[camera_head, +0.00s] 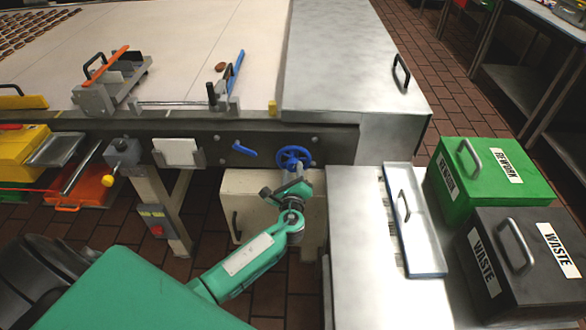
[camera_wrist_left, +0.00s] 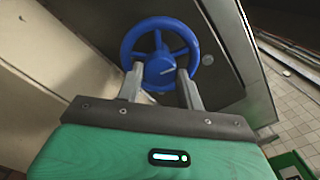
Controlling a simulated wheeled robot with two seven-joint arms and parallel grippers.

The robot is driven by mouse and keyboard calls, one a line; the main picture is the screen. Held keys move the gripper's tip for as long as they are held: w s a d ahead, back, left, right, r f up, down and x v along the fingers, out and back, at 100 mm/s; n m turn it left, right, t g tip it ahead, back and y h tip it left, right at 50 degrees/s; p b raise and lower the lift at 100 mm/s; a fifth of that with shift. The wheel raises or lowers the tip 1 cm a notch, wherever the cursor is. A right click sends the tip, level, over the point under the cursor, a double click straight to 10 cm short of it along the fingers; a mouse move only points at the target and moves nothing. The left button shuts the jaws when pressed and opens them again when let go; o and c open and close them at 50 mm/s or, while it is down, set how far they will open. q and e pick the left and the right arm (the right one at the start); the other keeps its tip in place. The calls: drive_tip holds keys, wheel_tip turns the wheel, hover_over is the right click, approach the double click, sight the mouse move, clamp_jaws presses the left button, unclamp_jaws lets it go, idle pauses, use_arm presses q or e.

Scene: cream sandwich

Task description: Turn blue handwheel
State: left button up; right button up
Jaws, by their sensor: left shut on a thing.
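The blue handwheel (camera_head: 294,156) is mounted on the dark side rail of the conveyor, near its right end in the head view. In the left wrist view the handwheel (camera_wrist_left: 159,55) shows nearly face-on, with a rim, spokes and a round hub bearing a pale line. My left gripper (camera_head: 290,178) reaches it from below. In the left wrist view the two grey fingers (camera_wrist_left: 161,77) stand on either side of the hub's lower part, shut on the handwheel. The finger tips overlap the lower rim area; exact contact is partly hidden. My right gripper is not in view.
A blue lever (camera_head: 244,150) sits left of the handwheel on the rail. A cream cabinet (camera_head: 255,205) stands below. A steel counter (camera_head: 370,260) is close on the right, with a green REWORK bin (camera_head: 470,180) and a dark WASTE bin (camera_head: 515,260) beyond.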

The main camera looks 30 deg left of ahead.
use_arm(q)
drive_tip(key=shift+f+m+p, duration=0.15)
drive_tip(key=shift+m+p, duration=0.6)
drive_tip(key=shift+m, duration=0.65)
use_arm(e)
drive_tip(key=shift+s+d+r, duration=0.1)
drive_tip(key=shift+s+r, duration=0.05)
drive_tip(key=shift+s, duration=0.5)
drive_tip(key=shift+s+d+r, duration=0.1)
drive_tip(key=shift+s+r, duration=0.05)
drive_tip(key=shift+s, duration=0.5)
use_arm(q)
drive_tip(key=o, duration=1)
drive_tip(key=b+v, duration=0.2)
drive_tip(key=v, duration=1.2)
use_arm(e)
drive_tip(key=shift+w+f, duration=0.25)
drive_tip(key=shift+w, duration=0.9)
